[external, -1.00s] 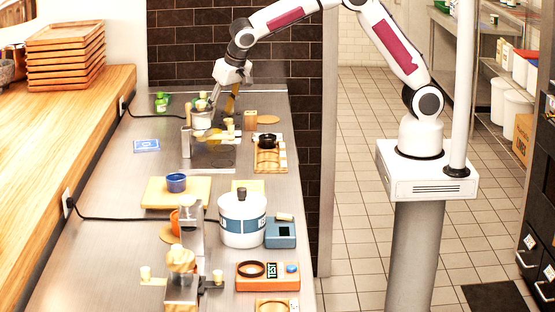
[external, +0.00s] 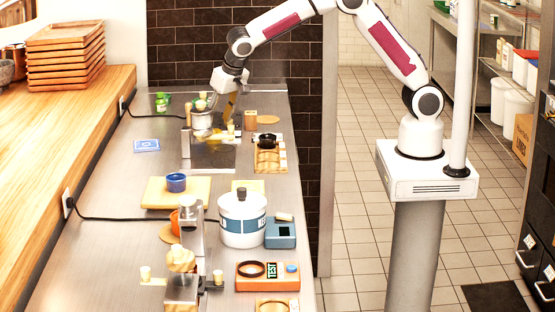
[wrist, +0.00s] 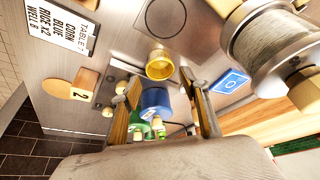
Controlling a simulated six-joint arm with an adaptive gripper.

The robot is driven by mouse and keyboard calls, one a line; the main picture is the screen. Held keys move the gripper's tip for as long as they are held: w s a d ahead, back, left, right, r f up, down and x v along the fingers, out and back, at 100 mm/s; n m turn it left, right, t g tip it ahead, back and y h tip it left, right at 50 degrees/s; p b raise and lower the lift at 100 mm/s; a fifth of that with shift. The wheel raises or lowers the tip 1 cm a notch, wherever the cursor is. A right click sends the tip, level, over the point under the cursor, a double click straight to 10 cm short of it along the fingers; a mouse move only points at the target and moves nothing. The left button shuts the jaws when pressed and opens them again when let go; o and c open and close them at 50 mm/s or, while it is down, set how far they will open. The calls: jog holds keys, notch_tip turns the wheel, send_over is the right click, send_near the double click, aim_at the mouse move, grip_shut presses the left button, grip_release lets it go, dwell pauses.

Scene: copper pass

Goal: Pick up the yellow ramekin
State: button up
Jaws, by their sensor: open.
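The yellow ramekin (wrist: 160,66) stands open side up on the steel counter in the wrist view, just past my fingertips and roughly centred between them. In the external view only a small yellow patch (external: 213,133) shows near the pot, partly hidden. My gripper (wrist: 153,84) is open, with its two fingers spread and nothing held. In the external view my gripper (external: 229,108) points down over the far part of the counter. A blue container (wrist: 155,102) shows between the fingers, farther toward the palm side of the picture; I cannot tell how near it is to them.
Green items (wrist: 147,130) are behind the blue container.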

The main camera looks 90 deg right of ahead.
jog(key=shift+x, duration=2.4)
jog(key=c, duration=0.9)
